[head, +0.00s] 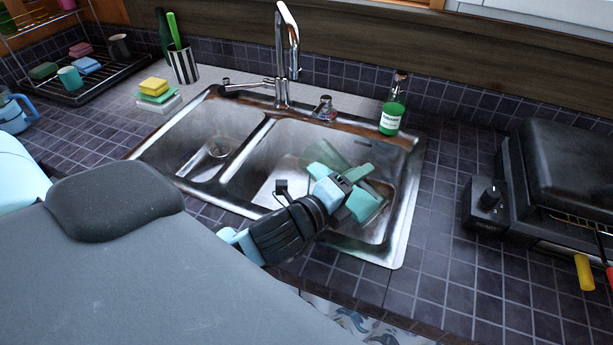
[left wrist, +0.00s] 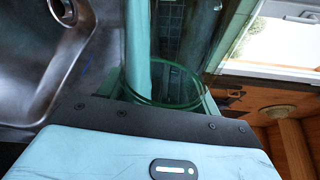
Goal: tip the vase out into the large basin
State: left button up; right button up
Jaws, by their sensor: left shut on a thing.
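The large basin (head: 292,145) is the right-hand bowl of the steel double sink. My left gripper (head: 350,186) is over this basin, with its pale teal fingers shut on a clear, green-tinted glass vase. In the head view the vase (head: 378,188) shows only faintly between and beyond the fingers. In the left wrist view the green round rim of the vase (left wrist: 165,104) shows just past the gripper's edge. The vase looks tilted, but its exact angle and any contents cannot be made out. My right gripper is out of view.
The smaller basin (head: 207,140) lies to the left. A tall faucet (head: 287,45) stands behind the sink. A green bottle (head: 393,106) stands at the back right corner. A black grill (head: 560,175) is on the right; tiled counter (head: 445,215) lies bare between.

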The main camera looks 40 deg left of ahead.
pick_arm(q)
jog(key=shift+a+r, duration=0.1)
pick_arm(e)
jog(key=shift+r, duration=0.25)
pick_arm(q)
jog(key=shift+a+n+p, duration=0.15)
jog(key=shift+n+p, duration=0.65)
jog(key=shift+p, duration=0.15)
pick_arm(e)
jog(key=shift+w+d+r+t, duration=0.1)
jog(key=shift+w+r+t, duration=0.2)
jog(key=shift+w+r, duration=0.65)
pick_arm(q)
jog(key=shift+a+r+p, duration=0.1)
jog(key=shift+r+p, duration=0.15)
jog(key=shift+p, duration=0.15)
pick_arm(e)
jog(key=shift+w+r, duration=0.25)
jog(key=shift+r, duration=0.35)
